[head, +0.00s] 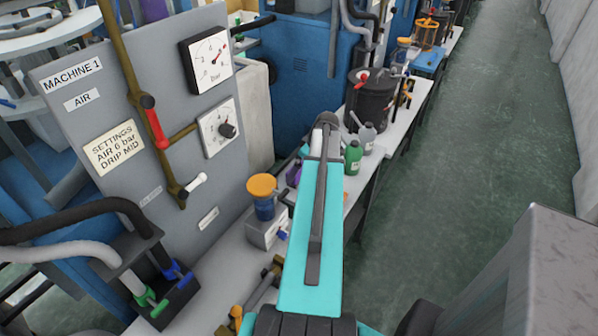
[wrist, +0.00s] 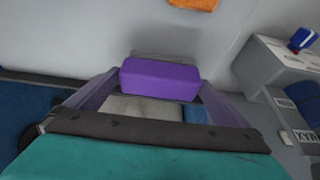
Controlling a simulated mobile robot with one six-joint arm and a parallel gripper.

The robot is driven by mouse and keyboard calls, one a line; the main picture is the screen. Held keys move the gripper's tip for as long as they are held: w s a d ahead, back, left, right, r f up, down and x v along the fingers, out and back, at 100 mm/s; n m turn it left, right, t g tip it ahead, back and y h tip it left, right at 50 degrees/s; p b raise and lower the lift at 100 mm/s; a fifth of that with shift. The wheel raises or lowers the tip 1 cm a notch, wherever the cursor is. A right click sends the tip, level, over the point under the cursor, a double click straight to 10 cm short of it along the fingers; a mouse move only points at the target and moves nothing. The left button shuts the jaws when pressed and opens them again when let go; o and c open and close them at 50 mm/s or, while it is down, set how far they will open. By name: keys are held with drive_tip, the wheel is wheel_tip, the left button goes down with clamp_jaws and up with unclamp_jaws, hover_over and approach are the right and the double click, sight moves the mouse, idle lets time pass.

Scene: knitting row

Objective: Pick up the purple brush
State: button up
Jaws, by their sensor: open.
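The purple brush shows in the wrist view as a purple block (wrist: 160,78) on a pale grey surface, with a darker grey strip along its far side. My gripper (wrist: 162,88) is open, with one finger to the left of the purple block and one to the right. I cannot tell whether either finger touches it. In the head view a small purple patch (head: 293,175) shows beside my teal arm, which hides most of that spot and my gripper's fingers.
An orange cloth-like piece (wrist: 194,4) lies beyond the brush, and a grey box (wrist: 275,68) stands to the right. In the head view a green bottle (head: 353,158) and a grey bottle (head: 367,139) stand right of my arm. A gauge panel (head: 150,110) rises at left.

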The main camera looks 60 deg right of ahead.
drive_tip(key=shift+p+x, duration=0.35)
drive_tip(key=shift+x, duration=1.2)
drive_tip(key=shift+s, duration=0.1)
drive_tip(key=shift+c, duration=0.4)
drive_tip(key=c, duration=0.7)
